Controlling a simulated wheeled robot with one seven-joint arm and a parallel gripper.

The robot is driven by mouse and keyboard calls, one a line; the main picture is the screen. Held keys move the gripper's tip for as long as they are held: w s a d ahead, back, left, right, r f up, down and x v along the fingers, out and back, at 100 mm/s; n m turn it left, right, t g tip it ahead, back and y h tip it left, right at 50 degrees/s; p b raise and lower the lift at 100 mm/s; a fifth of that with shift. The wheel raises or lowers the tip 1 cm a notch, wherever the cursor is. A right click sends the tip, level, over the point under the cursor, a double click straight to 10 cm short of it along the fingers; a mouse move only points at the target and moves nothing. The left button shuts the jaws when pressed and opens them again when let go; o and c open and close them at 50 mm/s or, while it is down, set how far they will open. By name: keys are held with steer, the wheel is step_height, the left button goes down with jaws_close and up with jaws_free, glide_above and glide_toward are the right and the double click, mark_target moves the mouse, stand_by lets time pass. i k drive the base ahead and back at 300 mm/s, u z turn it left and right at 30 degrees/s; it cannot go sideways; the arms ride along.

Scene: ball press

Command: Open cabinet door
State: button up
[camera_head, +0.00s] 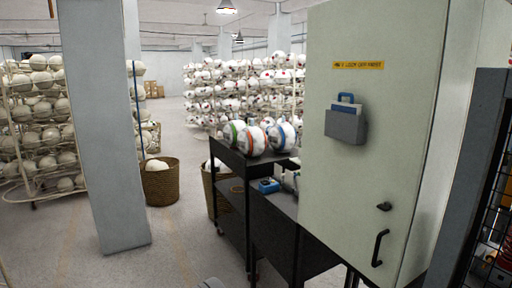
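The tall pale grey-green cabinet (340,190) stands at the right, its broad front facing me. Its door looks shut, with no gap visible. A black bar handle (378,248) is low on the door near its right edge, with a small dark latch knob (384,206) just above it. A grey holder (345,124) with a blue-topped clipboard hangs on the door, under a yellow label (358,65). My gripper is not clearly seen. A small grey piece shows at the bottom edge, and I cannot tell what it is.
A black cart (232,200) with several balls stands left of the cabinet, close to it. A dark mesh-sided frame (483,180) stands close at the right. A grey pillar (103,130), wicker baskets (160,184) and ball racks are to the left.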

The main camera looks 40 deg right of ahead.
mark_target(386, 53)
steer(key=z, duration=1.75)
steer(key=k, duration=1.35)
steer(key=u, duration=1.05)
steer(key=i, duration=1.45)
steer(key=z, duration=0.35)
